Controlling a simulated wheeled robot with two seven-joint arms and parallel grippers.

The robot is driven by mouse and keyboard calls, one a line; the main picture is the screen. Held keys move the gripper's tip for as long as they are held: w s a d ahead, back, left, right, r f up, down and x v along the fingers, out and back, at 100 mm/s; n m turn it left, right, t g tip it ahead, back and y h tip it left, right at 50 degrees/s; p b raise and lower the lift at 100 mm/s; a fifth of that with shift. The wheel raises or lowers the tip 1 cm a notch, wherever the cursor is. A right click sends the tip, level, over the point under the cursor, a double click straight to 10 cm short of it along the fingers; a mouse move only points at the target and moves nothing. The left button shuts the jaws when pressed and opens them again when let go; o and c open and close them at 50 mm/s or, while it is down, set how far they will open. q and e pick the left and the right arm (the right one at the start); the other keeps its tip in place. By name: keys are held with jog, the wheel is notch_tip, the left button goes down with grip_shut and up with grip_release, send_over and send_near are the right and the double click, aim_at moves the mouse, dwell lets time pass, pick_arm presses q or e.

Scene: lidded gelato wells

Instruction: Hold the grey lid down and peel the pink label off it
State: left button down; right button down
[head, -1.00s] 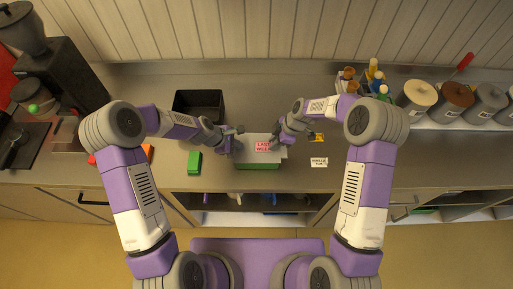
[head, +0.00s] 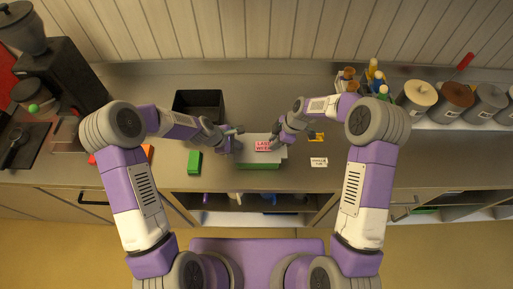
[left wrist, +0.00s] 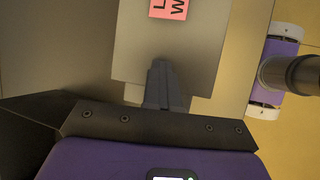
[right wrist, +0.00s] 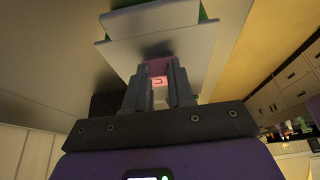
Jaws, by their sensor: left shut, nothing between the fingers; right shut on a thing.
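The grey lid (head: 250,157) lies on a green tub (head: 258,167) on the counter. The pink label (head: 263,147), lettered "LAST WEEK", is over the lid's middle; how much of it still sticks cannot be told. My left gripper (head: 237,148) is shut and empty, its tips at the lid's left side. In the left wrist view the tips lie over the lid (left wrist: 190,60), apart from the label (left wrist: 168,8). My right gripper (head: 277,143) is at the label's right end. In the right wrist view its fingers close around the label's edge (right wrist: 158,81), above the lid (right wrist: 198,45).
A black bin (head: 199,103) stands behind my left gripper. A green block (head: 194,162) lies left of the tub. A white card (head: 319,162) and a yellow item (head: 317,137) lie to the right. Bottles and round canisters (head: 420,95) stand farther right.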

pick_arm(q)
jog(key=shift+s+a+f, duration=0.1)
jog(key=shift+s+f, duration=0.1)
jog(key=shift+f, duration=0.15)
pick_arm(e)
jog(key=shift+r, duration=1.45)
jog(key=shift+r, duration=2.5)
pick_arm(q)
jog(key=shift+r, duration=0.1)
